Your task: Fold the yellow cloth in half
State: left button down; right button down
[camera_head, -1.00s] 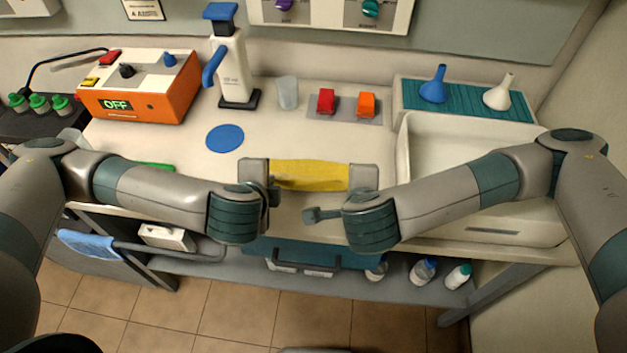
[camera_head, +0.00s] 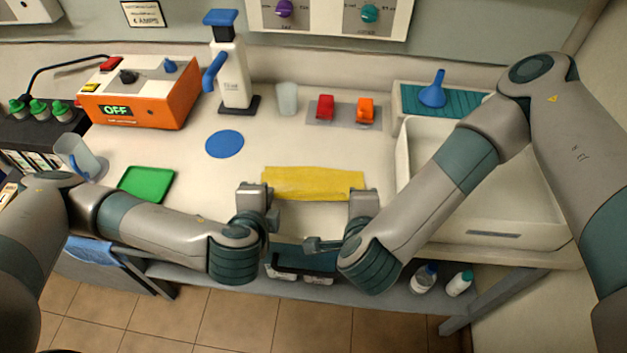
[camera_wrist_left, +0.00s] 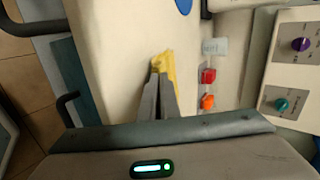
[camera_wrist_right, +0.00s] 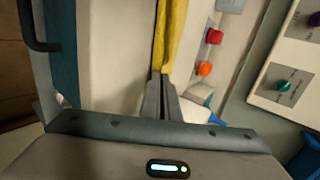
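The yellow cloth (camera_head: 313,183) lies as a wide, narrow strip at the middle front of the table. My left gripper (camera_head: 252,198) is at its left end and my right gripper (camera_head: 362,203) at its right end. In the left wrist view the fingers (camera_wrist_left: 158,90) are close together with the cloth (camera_wrist_left: 166,66) at their tips. In the right wrist view the fingers (camera_wrist_right: 159,88) are also together, and the cloth (camera_wrist_right: 170,35) runs away from their tips. Both look shut on the cloth's near side; the exact pinch points are hidden.
Behind the cloth are a blue disc (camera_head: 224,144), a red block (camera_head: 325,105) and an orange block (camera_head: 365,110). A green tray (camera_head: 147,184) lies left and a white basin (camera_head: 403,160) stands right. The table around the cloth is clear.

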pick_arm(q)
jog(key=c, duration=1.7)
grip_release()
pick_arm(e)
jog(key=c, duration=1.7)
grip_release()
jog(key=shift+r, duration=0.1)
